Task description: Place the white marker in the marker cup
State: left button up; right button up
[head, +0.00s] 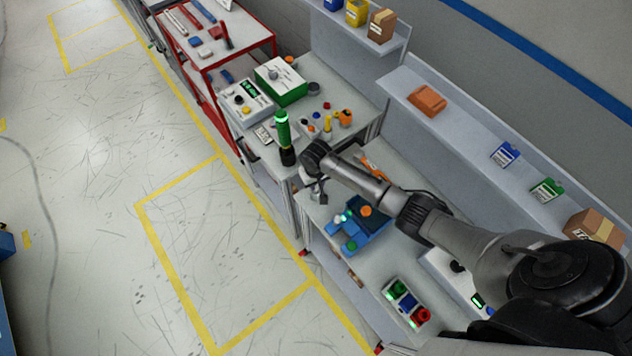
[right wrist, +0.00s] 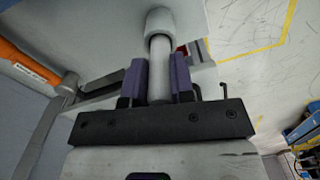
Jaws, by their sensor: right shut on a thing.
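My right gripper (head: 319,190) hangs over the front of the middle bench in the head view. In the right wrist view its two purple fingers (right wrist: 161,82) are shut on the white marker (right wrist: 158,58), a pale cylinder with a thicker end. The marker points away from the palm, between the fingers. In the head view the marker is too small and too covered by my wrist to make out clearly. I cannot identify the marker cup with certainty in either view. My left gripper is not in view.
A blue fixture with an orange knob (head: 366,211) stands on the bench close to my right gripper. A module with green and red buttons (head: 406,303) lies nearer. A dark and green signal light (head: 284,137) stands behind. An orange object (right wrist: 28,65) shows at left in the wrist view.

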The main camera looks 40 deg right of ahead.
jog(key=shift+f, duration=0.25)
jog(key=o, duration=0.9)
